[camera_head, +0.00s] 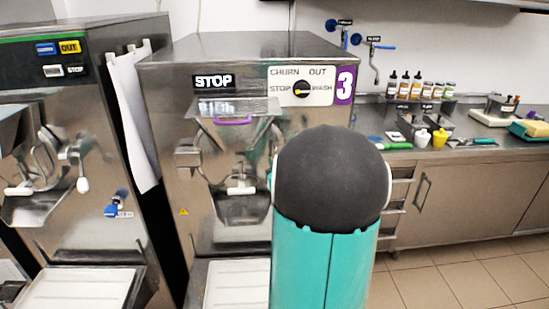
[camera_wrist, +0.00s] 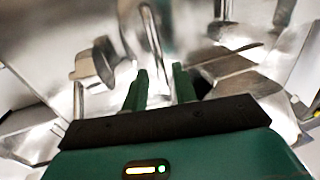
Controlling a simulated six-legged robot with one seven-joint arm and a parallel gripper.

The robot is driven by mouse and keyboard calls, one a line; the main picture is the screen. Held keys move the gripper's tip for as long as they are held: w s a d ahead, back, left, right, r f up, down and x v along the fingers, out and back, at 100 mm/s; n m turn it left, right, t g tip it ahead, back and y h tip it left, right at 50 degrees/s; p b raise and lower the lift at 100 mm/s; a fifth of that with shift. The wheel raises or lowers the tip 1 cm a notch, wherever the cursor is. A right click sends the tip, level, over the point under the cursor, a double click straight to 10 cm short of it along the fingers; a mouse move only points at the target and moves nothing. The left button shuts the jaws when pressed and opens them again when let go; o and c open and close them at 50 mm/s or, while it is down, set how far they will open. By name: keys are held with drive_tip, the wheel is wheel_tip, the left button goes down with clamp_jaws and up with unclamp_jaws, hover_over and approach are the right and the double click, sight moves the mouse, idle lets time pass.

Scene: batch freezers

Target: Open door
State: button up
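The batch freezer marked 3 (camera_head: 255,55) stands in the middle of the head view. Its steel front door (camera_head: 235,165) has a white-tipped lever (camera_head: 242,190) low down and a clamp at its left. A purple handle (camera_head: 233,121) sits on the hopper lid above. My arm's black and teal link covers the machine's right side and hides my gripper in the head view. In the wrist view my gripper (camera_wrist: 162,78) shows two green fingers apart, pointing at blurred steel parts. A curved metal bar (camera_wrist: 151,35) lies just beyond the fingertips; I cannot tell whether they touch.
A second freezer (camera_head: 70,150) stands at the left, with white paper hanging between the machines. White-topped trays (camera_head: 75,290) lie low in front. A steel counter (camera_head: 460,155) with bottles and tools runs along the right. Tiled floor (camera_head: 460,285) is clear at lower right.

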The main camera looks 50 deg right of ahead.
drive_tip(key=shift+x, duration=1.85)
drive_tip(key=shift+c, duration=0.2)
clamp_jaws()
drive_tip(key=shift+a, duration=0.1)
